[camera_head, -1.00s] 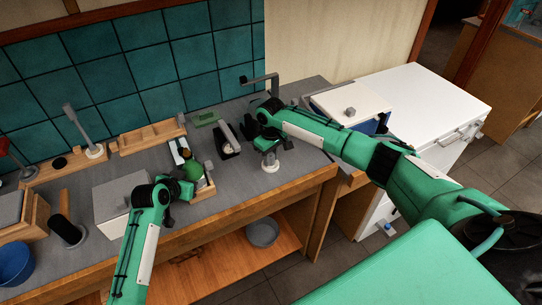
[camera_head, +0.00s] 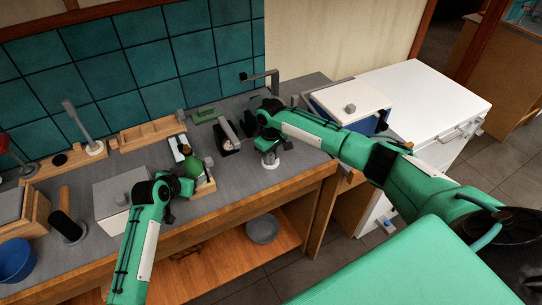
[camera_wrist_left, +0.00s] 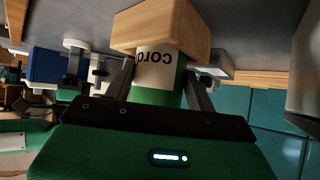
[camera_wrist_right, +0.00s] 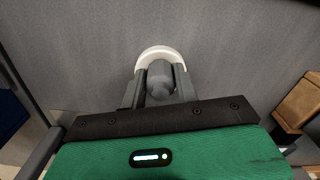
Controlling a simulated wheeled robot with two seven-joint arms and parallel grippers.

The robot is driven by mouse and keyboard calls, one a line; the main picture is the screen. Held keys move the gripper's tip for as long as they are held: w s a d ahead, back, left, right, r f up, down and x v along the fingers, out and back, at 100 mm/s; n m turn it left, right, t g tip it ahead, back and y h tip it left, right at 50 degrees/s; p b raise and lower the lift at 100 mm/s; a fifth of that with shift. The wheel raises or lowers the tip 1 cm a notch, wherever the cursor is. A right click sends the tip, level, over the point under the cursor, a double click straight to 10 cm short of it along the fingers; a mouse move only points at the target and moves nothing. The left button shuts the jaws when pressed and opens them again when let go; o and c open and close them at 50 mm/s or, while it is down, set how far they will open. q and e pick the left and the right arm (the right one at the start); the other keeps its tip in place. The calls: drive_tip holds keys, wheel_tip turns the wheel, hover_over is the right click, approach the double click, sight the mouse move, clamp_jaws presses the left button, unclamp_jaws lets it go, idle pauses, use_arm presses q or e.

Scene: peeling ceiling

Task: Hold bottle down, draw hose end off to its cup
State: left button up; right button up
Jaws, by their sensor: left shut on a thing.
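My left gripper (camera_wrist_left: 155,90) is shut on the green bottle (camera_wrist_left: 158,97), which has a white label and sits upright in a wooden block (camera_wrist_left: 175,30). The bottle's green rounded part also shows in the head view (camera_head: 195,167). My right gripper (camera_wrist_right: 160,92) points down at the bench with its fingers apart on either side of a grey knob-like end (camera_wrist_right: 160,77). That end stands in a white round cup (camera_wrist_right: 158,52), which also shows in the head view (camera_head: 270,163). I cannot make out a hose between bottle and cup.
A black holder with a white cylinder (camera_head: 228,132) lies between the grippers. A grey box (camera_head: 118,194) stands left of the bottle. A white-lidded blue box (camera_head: 350,103) is right of my right gripper. The bench front (camera_head: 245,205) has a wooden edge.

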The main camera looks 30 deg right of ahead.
use_arm(q)
drive_tip(key=shift+s+f, duration=0.15)
drive_tip(key=shift+f, duration=0.2)
use_arm(e)
drive_tip(key=o, duration=0.4)
drive_tip(key=shift+f, duration=0.1)
wheel_tip(320, 180, up, 16)
use_arm(q)
drive_tip(key=shift+r+p, duration=0.35)
use_arm(e)
drive_tip(key=shift+r, duration=0.35)
idle(0.8)
use_arm(q)
drive_tip(key=o, duration=1.2)
drive_tip(key=shift+w, duration=0.2)
drive_tip(key=o, duration=0.7)
drive_tip(key=shift+r, duration=0.1)
